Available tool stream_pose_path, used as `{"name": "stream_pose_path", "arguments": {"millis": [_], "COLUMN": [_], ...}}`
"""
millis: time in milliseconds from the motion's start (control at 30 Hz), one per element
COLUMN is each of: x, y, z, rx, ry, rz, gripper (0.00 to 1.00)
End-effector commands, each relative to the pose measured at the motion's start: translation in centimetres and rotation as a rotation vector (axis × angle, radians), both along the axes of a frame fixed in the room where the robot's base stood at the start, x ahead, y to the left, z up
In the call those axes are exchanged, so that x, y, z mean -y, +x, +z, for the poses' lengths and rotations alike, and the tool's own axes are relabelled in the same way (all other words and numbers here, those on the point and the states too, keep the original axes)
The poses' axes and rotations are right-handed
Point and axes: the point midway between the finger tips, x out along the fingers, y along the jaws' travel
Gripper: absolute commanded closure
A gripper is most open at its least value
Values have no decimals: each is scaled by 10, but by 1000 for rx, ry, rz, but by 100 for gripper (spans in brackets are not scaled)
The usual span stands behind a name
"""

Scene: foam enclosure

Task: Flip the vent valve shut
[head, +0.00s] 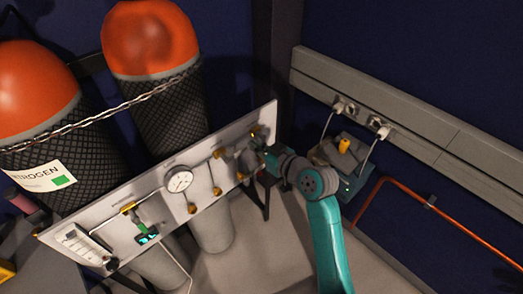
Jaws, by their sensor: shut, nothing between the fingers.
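A pale panel (150,212) stands in front of two gas cylinders and carries a round gauge (178,181), tubing and several small brass and yellow fittings. A yellow valve handle (128,208) sits on the panel left of the gauge. Another small yellow-brass fitting (254,133) is near the panel's upper right end. My gripper (250,158) is at the panel's right part, just below that fitting, and is shut with nothing visible in it. Whether it touches a fitting I cannot tell. Which handle is the vent valve I cannot tell; no label is readable.
Two orange-topped cylinders (150,40) stand behind the panel, held by a chain (110,104). A grey wall rail (420,115) with plugs runs along the right.

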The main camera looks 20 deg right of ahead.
Motion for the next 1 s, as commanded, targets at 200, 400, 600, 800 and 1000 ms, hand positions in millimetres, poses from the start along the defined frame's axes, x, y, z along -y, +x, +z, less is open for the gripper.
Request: {"name": "stream_pose_path", "arguments": {"millis": [200, 400, 600, 800, 1000], "x": [-13, -17, -16, -16, -16], "y": [39, 51, 51, 51, 51], "z": [-10, -33, -50, -54, -53], "rx": [0, -4, -1, 1, 0], "ry": [0, 2, 0, 0, 0], "rz": [2, -1, 0, -1, -1], "gripper": [100, 100, 100, 100, 100]}}
